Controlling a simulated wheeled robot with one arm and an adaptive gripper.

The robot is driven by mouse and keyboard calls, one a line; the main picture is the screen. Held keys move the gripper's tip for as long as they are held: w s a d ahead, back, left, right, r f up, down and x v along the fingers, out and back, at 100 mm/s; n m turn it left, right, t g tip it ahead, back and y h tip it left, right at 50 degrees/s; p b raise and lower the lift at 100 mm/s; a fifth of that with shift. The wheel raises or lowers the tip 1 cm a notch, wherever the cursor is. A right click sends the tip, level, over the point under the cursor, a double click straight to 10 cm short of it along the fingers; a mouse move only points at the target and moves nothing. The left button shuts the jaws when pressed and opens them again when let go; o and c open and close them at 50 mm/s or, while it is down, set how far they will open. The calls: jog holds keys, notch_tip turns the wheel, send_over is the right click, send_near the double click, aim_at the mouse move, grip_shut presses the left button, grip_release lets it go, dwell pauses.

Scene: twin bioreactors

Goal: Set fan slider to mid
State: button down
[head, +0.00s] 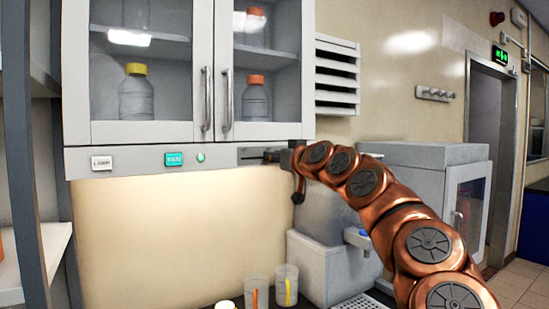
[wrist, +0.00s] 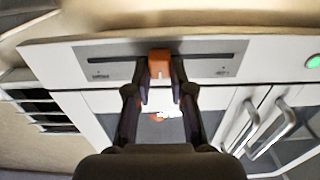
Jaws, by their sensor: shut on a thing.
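The fan slider is an orange knob (wrist: 159,63) on a dark horizontal slot in a grey panel (wrist: 110,70) with a small label near each end. The knob stands at about the middle of the slot in the wrist view. My gripper (wrist: 160,80) has one dark finger on each side of the knob and is shut on it. In the head view the slider panel (head: 248,154) is at the right end of the strip under the cabinet. My gripper (head: 272,157) reaches it from the right and hides the knob there.
The strip also carries a teal display (head: 174,159), a green button (head: 201,157) and a white labelled switch (head: 102,163). Above are glass cabinet doors with long handles (head: 227,100). Two beakers (head: 257,290) stand on the bench below. A grey cabinet (head: 425,155) stands at the right, behind my arm.

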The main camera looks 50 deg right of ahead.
jog(key=c, duration=1)
grip_release()
jog(key=v, duration=1.2)
jog(key=shift+a, duration=0.1)
